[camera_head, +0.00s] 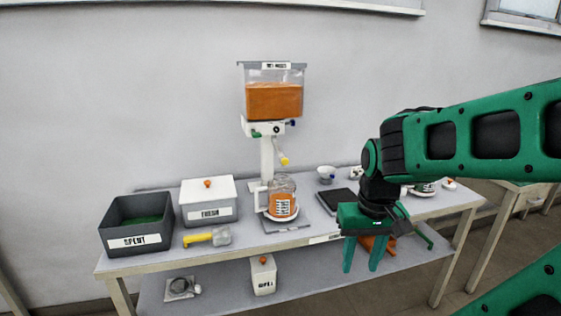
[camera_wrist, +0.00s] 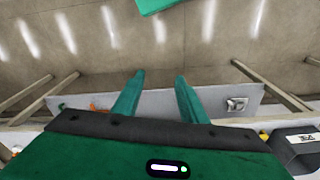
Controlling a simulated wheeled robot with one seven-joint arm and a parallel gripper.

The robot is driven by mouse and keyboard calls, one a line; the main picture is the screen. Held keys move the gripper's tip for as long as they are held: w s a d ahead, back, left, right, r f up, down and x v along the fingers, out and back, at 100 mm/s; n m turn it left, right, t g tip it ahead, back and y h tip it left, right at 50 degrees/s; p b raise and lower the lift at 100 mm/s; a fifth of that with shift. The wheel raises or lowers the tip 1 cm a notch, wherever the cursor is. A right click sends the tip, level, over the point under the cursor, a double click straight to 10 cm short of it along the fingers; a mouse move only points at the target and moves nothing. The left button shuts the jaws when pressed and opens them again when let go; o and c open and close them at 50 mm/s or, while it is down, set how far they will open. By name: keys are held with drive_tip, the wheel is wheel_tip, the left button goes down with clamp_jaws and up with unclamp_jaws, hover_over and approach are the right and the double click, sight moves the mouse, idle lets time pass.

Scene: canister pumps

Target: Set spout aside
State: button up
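The spout (camera_head: 283,159) is a short piece with a yellow tip, hanging under the white valve block (camera_head: 264,128) of the pump stand. Above it sits a clear canister (camera_head: 274,98) partly filled with orange contents. A glass jug (camera_head: 282,198) with orange contents and a label stands below the spout on a white plate. My gripper (camera_head: 362,262) is in front of the table's right half, fingers pointing down, well apart from the spout. It is open and empty. In the wrist view my gripper (camera_wrist: 158,77) shows both fingers spread, with nothing between them.
On the table are a dark grey SPENT bin (camera_head: 137,224), a white FRESH box (camera_head: 208,202), a yellow-handled tool (camera_head: 207,237), a dark flat pad (camera_head: 338,201) and a bowl (camera_head: 326,174). A white box (camera_head: 263,274) stands on the lower shelf. An orange object (camera_head: 377,243) lies behind my gripper.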

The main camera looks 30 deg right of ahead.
drive_tip(key=w+d+f+n+t+h, duration=0.15)
drive_tip(key=w+t, duration=0.25)
drive_tip(key=w, duration=0.9)
drive_tip(key=m+t+h, duration=0.1)
drive_tip(key=t+h, duration=0.2)
drive_tip(key=t, duration=1)
approach(282, 158)
drive_tip(key=w, duration=0.2)
drive_tip(key=shift+d+f, duration=0.4)
drive_tip(key=shift+d, duration=0.1)
drive_tip(key=shift+w, duration=0.15)
drive_tip(key=shift+w+d+f, duration=0.1)
drive_tip(key=shift+w+d, duration=0.05)
drive_tip(key=shift+w, duration=0.45)
drive_tip(key=shift+w+d, duration=0.1)
drive_tip(key=shift+w, duration=0.4)
drive_tip(key=x, duration=0.8)
drive_tip(key=shift+d+f, duration=0.1)
drive_tip(key=shift+d, duration=0.1)
